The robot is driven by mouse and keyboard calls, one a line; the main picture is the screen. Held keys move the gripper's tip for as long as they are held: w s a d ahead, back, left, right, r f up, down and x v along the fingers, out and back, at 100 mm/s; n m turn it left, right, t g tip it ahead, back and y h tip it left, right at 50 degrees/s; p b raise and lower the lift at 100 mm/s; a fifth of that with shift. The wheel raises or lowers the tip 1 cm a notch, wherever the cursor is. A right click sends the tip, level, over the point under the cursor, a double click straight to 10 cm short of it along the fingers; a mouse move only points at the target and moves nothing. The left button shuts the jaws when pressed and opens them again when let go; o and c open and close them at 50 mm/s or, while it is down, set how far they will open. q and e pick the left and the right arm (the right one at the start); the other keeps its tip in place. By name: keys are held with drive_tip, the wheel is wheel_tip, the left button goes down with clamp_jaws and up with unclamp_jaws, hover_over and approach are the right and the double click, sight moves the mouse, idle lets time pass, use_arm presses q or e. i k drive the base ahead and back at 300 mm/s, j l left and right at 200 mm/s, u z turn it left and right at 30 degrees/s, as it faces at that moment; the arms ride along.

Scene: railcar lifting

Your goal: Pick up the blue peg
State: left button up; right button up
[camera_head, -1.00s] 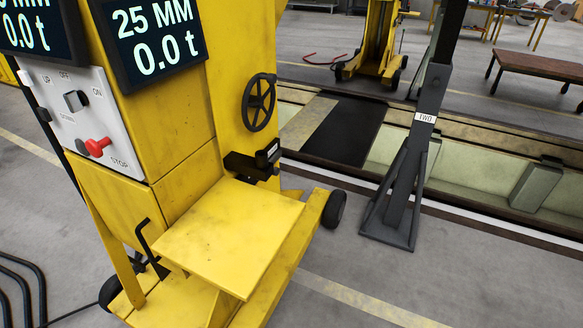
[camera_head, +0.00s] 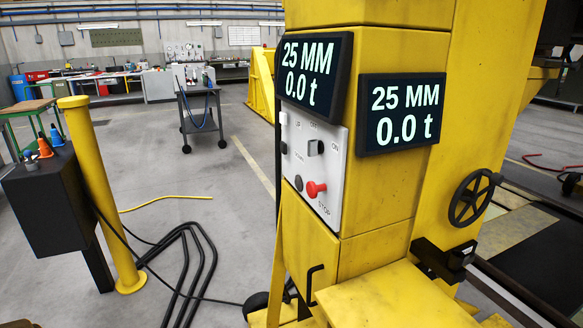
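A small blue peg (camera_head: 56,135) stands on top of a dark box (camera_head: 42,205) at the far left. It looks upright and sits beside an orange cone-like piece (camera_head: 44,146). Neither of my grippers is in view.
A yellow post (camera_head: 98,190) stands right beside the box. Black cables (camera_head: 185,260) lie on the floor between it and the yellow lifting jack (camera_head: 385,190). A dark cart (camera_head: 200,108) stands farther back. Grey floor is open in the middle.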

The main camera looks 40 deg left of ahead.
sight(28, 154)
drive_tip(key=u, duration=2.7)
drive_tip(key=z, duration=0.6)
drive_tip(key=i+j+z, duration=0.2)
drive_tip(key=j+z, duration=0.2)
drive_tip(key=i+j+z, duration=0.15)
drive_tip(key=j+z, duration=0.6)
drive_tip(key=i+l, duration=0.05)
